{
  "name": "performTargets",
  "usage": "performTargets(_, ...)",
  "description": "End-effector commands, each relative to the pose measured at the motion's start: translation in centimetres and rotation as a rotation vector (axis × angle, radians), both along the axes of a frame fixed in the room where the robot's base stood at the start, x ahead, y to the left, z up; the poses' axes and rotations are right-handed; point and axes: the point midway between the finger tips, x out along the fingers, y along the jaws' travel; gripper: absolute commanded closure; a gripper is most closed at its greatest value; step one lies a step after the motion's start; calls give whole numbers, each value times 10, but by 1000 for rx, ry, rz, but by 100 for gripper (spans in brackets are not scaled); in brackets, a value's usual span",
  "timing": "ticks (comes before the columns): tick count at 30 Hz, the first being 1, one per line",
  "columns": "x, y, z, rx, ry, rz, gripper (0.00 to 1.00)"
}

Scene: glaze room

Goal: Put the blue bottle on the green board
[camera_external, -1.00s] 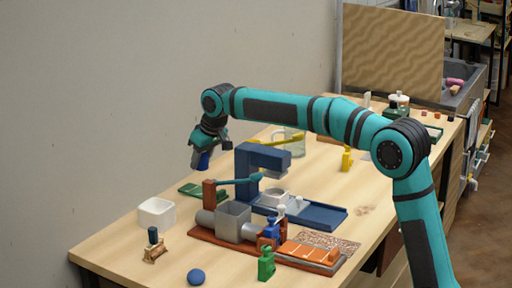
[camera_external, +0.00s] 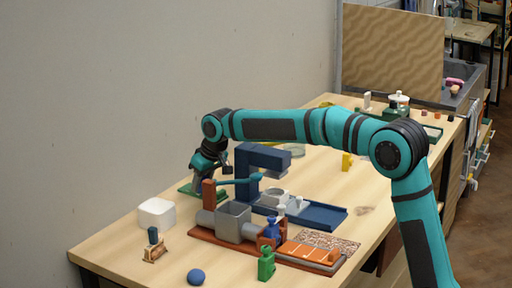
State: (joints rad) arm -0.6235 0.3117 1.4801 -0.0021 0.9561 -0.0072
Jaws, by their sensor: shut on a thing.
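My gripper (camera_external: 197,181) points down over the green board (camera_external: 185,190), which lies near the wall on the left half of the table. It is low, close to the board's surface. It is shut on the blue bottle, which is mostly hidden now by the gripper; its blue body showed below the fingers a second ago. I cannot tell whether the bottle touches the board.
A white square bowl (camera_external: 157,213) stands to the left front of the board. A blue press-like machine (camera_external: 262,158) and an orange-brown rig with a grey hopper (camera_external: 233,221) stand close on the right. A blue ball (camera_external: 196,277) and green bottle (camera_external: 266,264) are in front.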

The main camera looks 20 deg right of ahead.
Motion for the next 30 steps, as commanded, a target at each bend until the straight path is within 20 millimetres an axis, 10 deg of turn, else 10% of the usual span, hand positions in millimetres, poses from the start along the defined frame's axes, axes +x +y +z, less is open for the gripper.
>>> performTargets(2, 0, 0, -2, -1, 1, 0, 86)
performTargets(3, 0, 0, -2, 0, 0, 0, 57)
performTargets(6, 0, 0, -2, 0, 0, 0, 41)
performTargets(17, 0, 0, 3, 1, -1, 0, 41)
performTargets(30, -23, -17, 71, 0, -2, 0, 41)
